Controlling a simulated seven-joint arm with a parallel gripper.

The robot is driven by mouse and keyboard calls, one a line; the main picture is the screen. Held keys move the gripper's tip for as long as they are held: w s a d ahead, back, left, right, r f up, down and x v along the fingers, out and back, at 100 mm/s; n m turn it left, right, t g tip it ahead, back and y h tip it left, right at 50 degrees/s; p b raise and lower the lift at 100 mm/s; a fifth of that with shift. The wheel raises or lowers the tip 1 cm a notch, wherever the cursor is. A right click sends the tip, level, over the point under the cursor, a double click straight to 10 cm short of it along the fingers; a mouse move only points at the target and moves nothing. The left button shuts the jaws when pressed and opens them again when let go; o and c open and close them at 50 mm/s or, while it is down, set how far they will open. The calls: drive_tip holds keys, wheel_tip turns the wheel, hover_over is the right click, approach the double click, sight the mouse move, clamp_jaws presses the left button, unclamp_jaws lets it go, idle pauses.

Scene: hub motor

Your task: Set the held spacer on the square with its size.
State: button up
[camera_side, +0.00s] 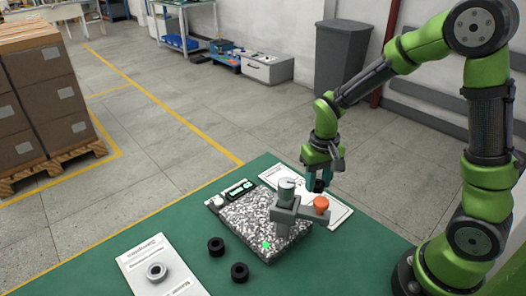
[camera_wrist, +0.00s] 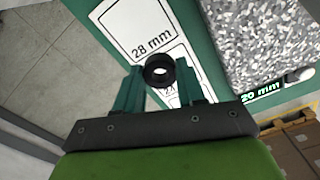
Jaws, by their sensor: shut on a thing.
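My gripper (camera_side: 319,180) is shut on a black ring-shaped spacer (camera_side: 319,186), held above the table behind the measuring stand. In the wrist view the spacer (camera_wrist: 160,84) sits between the two teal fingertips (camera_wrist: 159,68), its hole facing the camera. Below it lies a white card with black-outlined squares (camera_wrist: 130,22). One square reads "28 mm"; the label of another is mostly hidden by the spacer and fingers. A green-lit display (camera_wrist: 262,95) seems to read "20 mm", its second digit unclear. The card also shows in the side view (camera_side: 338,213), partly behind the stand.
A speckled stone plate (camera_side: 245,222) carries a grey measuring stand (camera_side: 286,210) with an orange knob (camera_side: 321,204), close to my gripper. Two black spacers (camera_side: 216,246) (camera_side: 240,272) lie in front. A metal ring (camera_side: 156,271) rests on a white sheet at left.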

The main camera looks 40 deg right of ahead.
drive_tip(key=w, duration=0.8)
drive_tip(key=w+f, duration=0.1)
drive_tip(key=w, duration=0.3)
drive_tip(key=shift+w+d+f, duration=0.1)
drive_tip(key=shift+w+d, duration=0.1)
drive_tip(key=shift+d, duration=0.1)
drive_tip(key=shift+w+f, duration=0.2)
drive_tip(key=shift+f, duration=1.55)
drive_tip(key=shift+f, duration=0.15)
drive_tip(key=o, duration=1.1)
